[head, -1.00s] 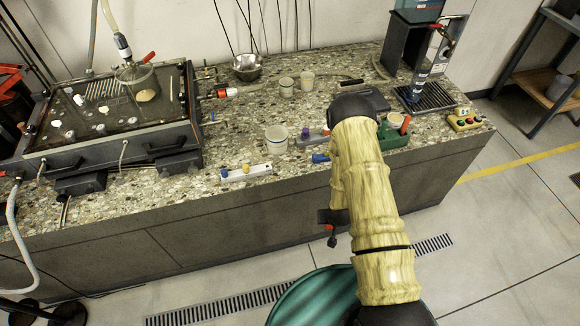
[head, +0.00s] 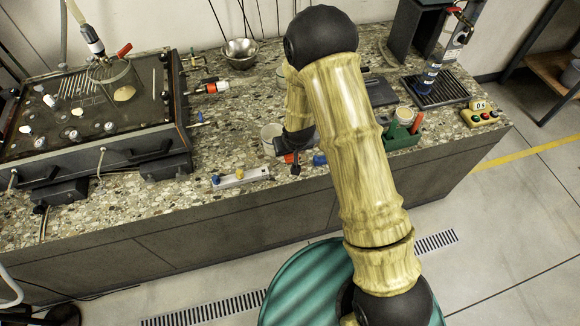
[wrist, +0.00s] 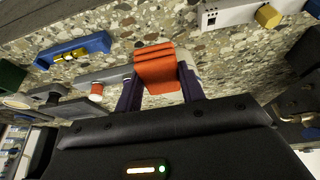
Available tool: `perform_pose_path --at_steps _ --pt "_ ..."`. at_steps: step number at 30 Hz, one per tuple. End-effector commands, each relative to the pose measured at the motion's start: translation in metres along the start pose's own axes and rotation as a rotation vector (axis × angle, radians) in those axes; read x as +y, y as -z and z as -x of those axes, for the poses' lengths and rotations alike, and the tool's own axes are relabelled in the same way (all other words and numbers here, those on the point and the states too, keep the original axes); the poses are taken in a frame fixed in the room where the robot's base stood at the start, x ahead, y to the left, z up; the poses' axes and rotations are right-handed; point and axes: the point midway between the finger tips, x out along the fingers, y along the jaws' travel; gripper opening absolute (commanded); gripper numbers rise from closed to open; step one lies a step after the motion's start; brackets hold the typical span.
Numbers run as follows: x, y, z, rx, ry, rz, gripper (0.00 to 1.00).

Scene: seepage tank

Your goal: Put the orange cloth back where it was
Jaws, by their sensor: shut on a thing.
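The orange cloth (wrist: 155,68) is a folded strip between the two dark purple fingers of my gripper (wrist: 161,84) in the wrist view. My gripper is shut on it and holds it over the speckled counter (wrist: 150,20); I cannot tell how high. In the head view my gripper (head: 291,165) is near the counter's front edge, beside a white cup (head: 271,140). Only a small orange-red patch shows there, and my arm hides part of the area behind.
A pale strip with a yellow knob (head: 240,177) lies left of my gripper. A blue object (head: 319,159) and a green caddy (head: 402,137) are to its right. The seepage tank (head: 85,155) fills the counter's left, with a metal bowl (head: 240,52) behind. Bare counter shows between tank and cup.

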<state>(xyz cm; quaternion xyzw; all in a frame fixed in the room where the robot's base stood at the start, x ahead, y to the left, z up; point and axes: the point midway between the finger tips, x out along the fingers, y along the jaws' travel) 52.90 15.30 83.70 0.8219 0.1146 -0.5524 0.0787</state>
Motion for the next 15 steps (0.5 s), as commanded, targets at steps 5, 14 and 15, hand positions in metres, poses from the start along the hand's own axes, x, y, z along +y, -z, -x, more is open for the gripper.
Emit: perform_pose_path --at_steps 5,14,15 --pt "0.0 0.0 0.0 0.0 0.0 0.0 0.21" --pt "0.0 -0.013 -0.027 -0.005 -0.001 0.0 0.21" --pt "0.0 -0.015 -0.033 -0.005 -0.001 0.0 0.21"
